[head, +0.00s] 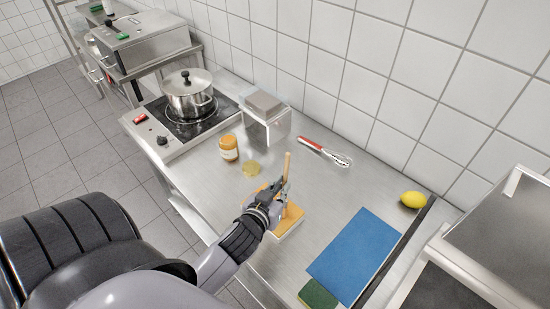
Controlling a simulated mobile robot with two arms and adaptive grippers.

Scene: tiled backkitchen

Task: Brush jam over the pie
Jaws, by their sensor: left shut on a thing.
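My left gripper (279,196) is shut on an upright stick with a light wooden handle (288,164), which looks like the brush. Its lower end is hidden behind the gripper. Under and around the gripper is a flat orange-brown piece on a pale base (291,222), probably the pie; the gripper and my arm cover much of it. I cannot tell whether the brush touches it. A jar with an orange-brown label (228,148), likely the jam, stands behind and left of the gripper. A small yellowish round thing (251,168) lies beside it. My right gripper is not in view.
A lidded pot (189,94) stands on a hob (178,126) at the left. A metal container (266,122) and a red-handled whisk (325,152) lie near the wall. A blue board (354,255), green sponge (318,295) and lemon (413,200) are at the right. Steel counter between whisk and board is clear.

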